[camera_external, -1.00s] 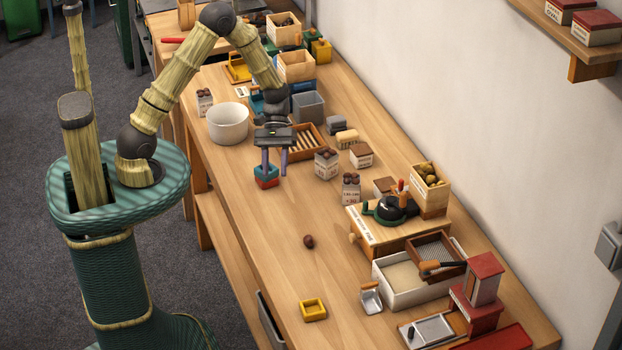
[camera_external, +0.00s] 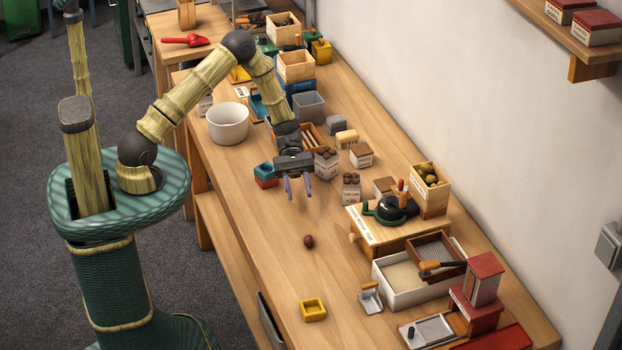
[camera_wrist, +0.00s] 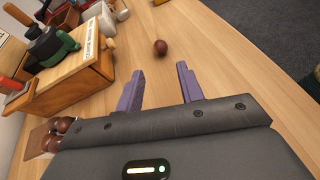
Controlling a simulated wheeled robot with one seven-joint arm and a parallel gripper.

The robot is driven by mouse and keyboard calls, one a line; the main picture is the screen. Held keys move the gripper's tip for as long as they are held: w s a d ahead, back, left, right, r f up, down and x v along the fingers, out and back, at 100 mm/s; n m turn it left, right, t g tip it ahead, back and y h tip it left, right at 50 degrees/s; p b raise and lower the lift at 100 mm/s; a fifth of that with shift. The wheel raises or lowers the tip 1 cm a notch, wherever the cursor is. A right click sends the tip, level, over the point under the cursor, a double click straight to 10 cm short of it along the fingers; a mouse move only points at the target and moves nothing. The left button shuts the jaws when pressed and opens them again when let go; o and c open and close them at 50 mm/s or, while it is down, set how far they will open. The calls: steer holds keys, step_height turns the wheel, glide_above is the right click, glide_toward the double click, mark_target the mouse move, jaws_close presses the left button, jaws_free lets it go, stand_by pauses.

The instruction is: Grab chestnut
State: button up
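A single brown chestnut (camera_external: 308,241) lies on the bare wooden table in the external view. It also shows in the wrist view (camera_wrist: 161,47), beyond the fingertips and roughly between their lines. My gripper (camera_external: 298,194) is above the table, up and to the left of the chestnut and apart from it. In the wrist view its two purple fingers (camera_wrist: 161,78) are spread apart with nothing between them.
A wooden box with a dark green-handled device (camera_external: 392,208) stands right of the chestnut. Small cartons topped with chestnuts (camera_external: 350,187) stand right of my gripper. The table around the chestnut is clear.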

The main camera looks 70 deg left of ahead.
steer(key=p, duration=0.2)
glide_toward(308, 236)
steer(key=x, duration=0.3)
steer(key=shift+s+d+f, duration=0.1)
steer(key=shift+d+f, duration=0.1)
steer(key=shift+d, duration=0.15)
steer(key=shift+d+f, duration=0.1)
steer(key=shift+f, duration=0.05)
steer(key=shift+s, duration=0.1)
steer(key=shift+w+f+p+x, duration=0.15)
steer(key=shift+p+x, duration=0.2)
steer(key=shift+x, duration=0.5)
steer(key=shift+f+p+x, duration=0.2)
steer(key=shift+p+x, duration=0.1)
steer(key=shift+x, duration=0.55)
steer(key=shift+w+f+p+x, duration=0.15)
steer(key=shift+p+x, duration=0.2)
steer(key=shift+x, duration=0.5)
steer(key=shift+a, duration=0.25)
steer(key=c, duration=0.7)
